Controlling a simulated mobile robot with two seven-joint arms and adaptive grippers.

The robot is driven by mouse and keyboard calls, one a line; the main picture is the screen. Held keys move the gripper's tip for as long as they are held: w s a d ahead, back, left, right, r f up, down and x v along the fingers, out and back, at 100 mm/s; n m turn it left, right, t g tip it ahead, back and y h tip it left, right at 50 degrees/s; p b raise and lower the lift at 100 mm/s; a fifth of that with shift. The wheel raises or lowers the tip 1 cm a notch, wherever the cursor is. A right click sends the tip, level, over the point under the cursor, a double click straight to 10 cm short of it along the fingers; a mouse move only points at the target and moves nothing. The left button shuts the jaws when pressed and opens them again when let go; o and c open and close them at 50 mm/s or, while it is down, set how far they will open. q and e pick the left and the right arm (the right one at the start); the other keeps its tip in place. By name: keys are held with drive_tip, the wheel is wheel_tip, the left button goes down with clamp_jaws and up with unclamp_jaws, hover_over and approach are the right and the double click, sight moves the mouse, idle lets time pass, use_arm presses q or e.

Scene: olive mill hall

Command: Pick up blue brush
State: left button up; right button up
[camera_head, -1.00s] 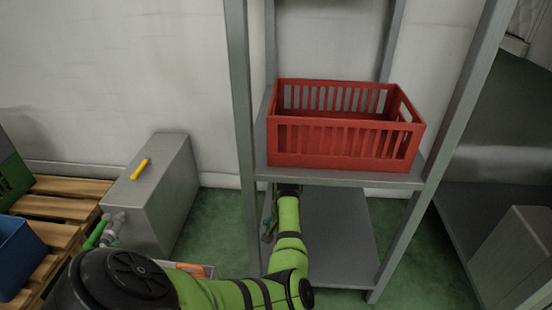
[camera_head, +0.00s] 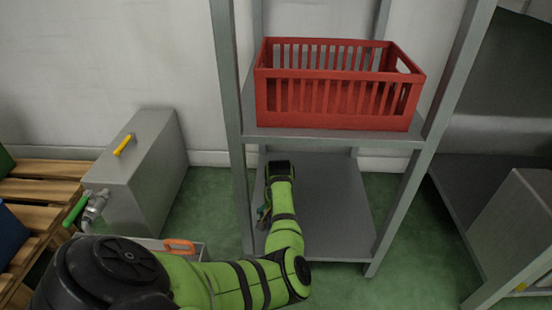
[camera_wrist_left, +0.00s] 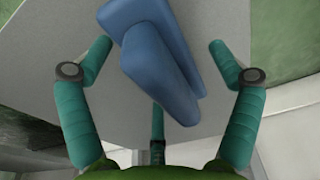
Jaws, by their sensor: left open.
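The blue brush (camera_wrist_left: 158,60) shows in the left wrist view as a blue block in two thick parts, lying slanted over a grey surface. My left gripper (camera_wrist_left: 160,50) is open, with one teal finger on each side of the brush and a third finger below it. There is a visible gap between the brush and both side fingers. In the head view my green left arm reaches to the lower shelf, and a bit of teal finger (camera_head: 263,213) shows beside it. The brush is hidden there. My right gripper is not in view.
A grey metal rack stands ahead, with a red crate (camera_head: 338,92) on its upper shelf above my arm. The lower shelf (camera_head: 335,205) looks bare to the right of my arm. A grey box with a yellow handle (camera_head: 124,145) and a wooden pallet (camera_head: 45,170) are at left.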

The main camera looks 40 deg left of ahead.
use_arm(q)
drive_tip(key=c, duration=1.8)
drive_tip(key=shift+r, duration=0.15)
